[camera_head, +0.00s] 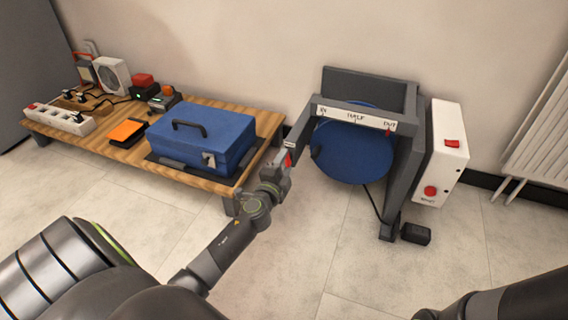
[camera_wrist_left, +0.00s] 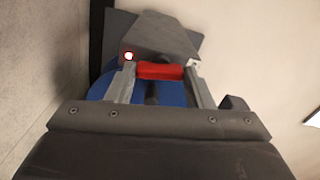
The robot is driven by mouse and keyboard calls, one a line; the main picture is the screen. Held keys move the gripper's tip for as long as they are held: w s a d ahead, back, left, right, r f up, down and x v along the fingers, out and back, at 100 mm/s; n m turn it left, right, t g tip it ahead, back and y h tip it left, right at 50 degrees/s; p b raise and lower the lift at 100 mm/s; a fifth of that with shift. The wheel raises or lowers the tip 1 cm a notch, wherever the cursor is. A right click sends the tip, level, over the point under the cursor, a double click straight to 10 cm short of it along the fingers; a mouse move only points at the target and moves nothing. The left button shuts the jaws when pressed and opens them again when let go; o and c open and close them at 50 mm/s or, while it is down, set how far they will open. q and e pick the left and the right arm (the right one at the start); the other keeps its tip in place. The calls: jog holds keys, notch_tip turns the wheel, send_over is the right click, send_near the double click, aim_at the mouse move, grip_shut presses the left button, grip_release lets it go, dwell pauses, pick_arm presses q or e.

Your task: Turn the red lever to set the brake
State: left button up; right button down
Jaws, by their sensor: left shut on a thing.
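The red lever (camera_head: 288,159) sits at the left side of the grey machine frame, by a grey bracket. It also shows in the left wrist view (camera_wrist_left: 160,71) as a red bar lying across between my fingers. My left gripper (camera_head: 283,165) is shut on the red lever; its two fingers (camera_wrist_left: 162,84) stand at either end of the bar. Behind it is a blue disc (camera_head: 350,155) in the frame. A white scale strip (camera_head: 352,119) above the disc seems to read IN, HALF, OUT, with a red mark (camera_head: 388,132) under OUT.
A white box with red buttons (camera_head: 441,150) is on the machine's right side. A low wooden table (camera_head: 190,181) at left carries a blue case (camera_head: 203,138), an orange device (camera_head: 127,130) and a power strip (camera_head: 62,119). A black pedal (camera_head: 416,233) lies on the floor.

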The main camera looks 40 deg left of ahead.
pick_arm(q)
jog(key=shift+m, duration=1)
jog(key=o, duration=1)
jog(key=shift+d, duration=0.1)
